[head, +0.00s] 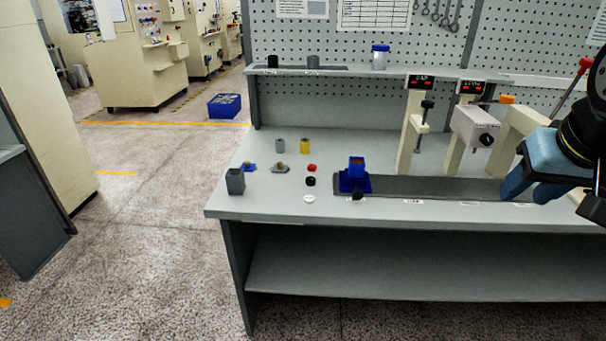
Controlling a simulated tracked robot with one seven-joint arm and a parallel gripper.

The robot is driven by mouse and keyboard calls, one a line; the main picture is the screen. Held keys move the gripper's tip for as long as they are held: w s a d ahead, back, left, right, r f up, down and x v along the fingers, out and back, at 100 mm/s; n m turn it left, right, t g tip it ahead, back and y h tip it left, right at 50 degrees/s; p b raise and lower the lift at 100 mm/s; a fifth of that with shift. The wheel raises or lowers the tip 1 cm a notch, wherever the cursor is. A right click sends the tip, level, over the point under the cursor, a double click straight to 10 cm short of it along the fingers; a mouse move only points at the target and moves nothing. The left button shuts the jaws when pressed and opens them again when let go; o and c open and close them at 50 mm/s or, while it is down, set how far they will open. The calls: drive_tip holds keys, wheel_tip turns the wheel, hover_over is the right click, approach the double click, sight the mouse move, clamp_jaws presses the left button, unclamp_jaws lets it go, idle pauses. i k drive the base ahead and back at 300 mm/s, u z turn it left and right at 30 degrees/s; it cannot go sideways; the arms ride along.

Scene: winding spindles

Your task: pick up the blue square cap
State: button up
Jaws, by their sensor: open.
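The blue square cap (248,168) looks to be the small flat blue piece with a brownish knob on top. It lies on the left part of the grey bench (265,205), right of a dark grey square cup. My gripper (529,190) is at the right edge of the view, over the right part of the bench, far from the cap. Its blue fingers are open and nothing shows between them.
A grey flat cap (280,168), grey cylinder (279,146), yellow cylinder (305,146) and red (311,168), black (310,181) and white (309,198) pieces lie nearby. A blue block (355,182) sits mid-bench. Cream posts (411,130) stand right.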

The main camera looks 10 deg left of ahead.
sight(247, 165)
drive_tip(key=u, duration=0.05)
drive_tip(key=k, duration=0.95)
drive_tip(key=u, duration=0.75)
drive_tip(key=i, duration=1.65)
drive_tip(key=z, duration=0.05)
